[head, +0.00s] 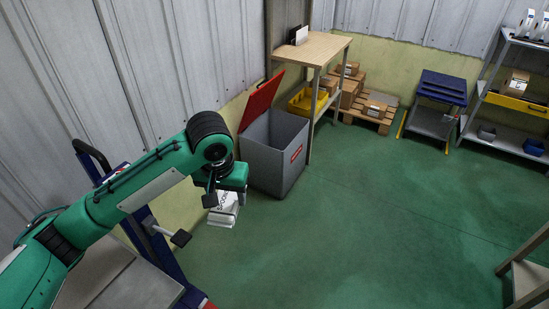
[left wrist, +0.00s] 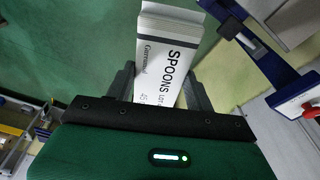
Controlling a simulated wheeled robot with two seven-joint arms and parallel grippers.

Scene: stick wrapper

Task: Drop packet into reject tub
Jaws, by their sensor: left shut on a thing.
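A white packet (left wrist: 166,55) with "SPOONS" printed on it is held between the two fingers of my left gripper (left wrist: 158,88) in the left wrist view. In the head view the packet (head: 223,208) hangs below my left gripper (head: 226,190), over the green floor. A grey tub (head: 275,160) with a red label on its front and a raised red lid (head: 262,100) stands beyond the gripper, up and to the right of it in the picture. The packet is outside the tub, on its near side. My right gripper is not in view.
A wooden-topped table (head: 318,48) stands behind the tub. A pallet (head: 370,118) with cardboard boxes, a blue-topped stand (head: 443,86) and a metal shelf (head: 505,135) stand further back. A blue-framed cart is beside my left arm. The middle floor is clear.

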